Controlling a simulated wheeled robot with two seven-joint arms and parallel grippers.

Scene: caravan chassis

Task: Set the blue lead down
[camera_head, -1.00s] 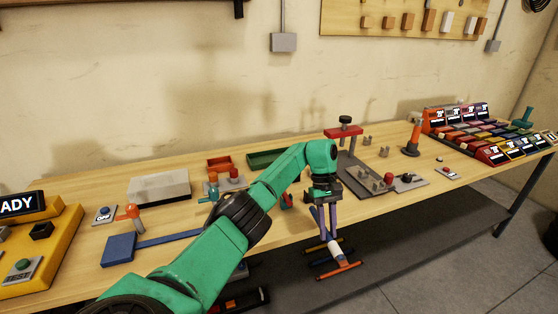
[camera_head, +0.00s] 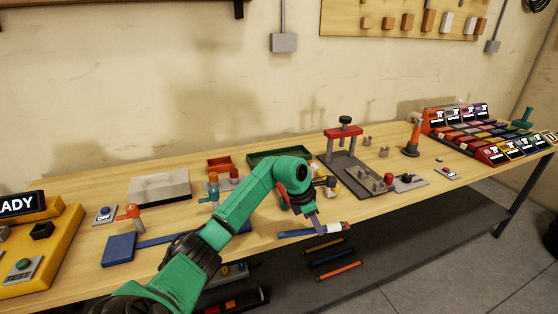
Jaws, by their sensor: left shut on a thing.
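My left gripper (camera_head: 319,226) is shut on the blue lead (camera_head: 294,233), a thin rod with a white band near the jaws. The lead lies roughly level across the picture, by the front edge of the bench (camera_head: 255,232). I cannot tell whether it touches the bench or is held above it. The jaws hide part of its middle. My right gripper is not in view.
Several thin leads, one orange (camera_head: 338,271), lie on the grey lower shelf (camera_head: 400,255). A red-topped press (camera_head: 343,132) on a dark plate stands behind to the right. A green tray (camera_head: 278,156) and a grey block (camera_head: 160,187) are at the back.

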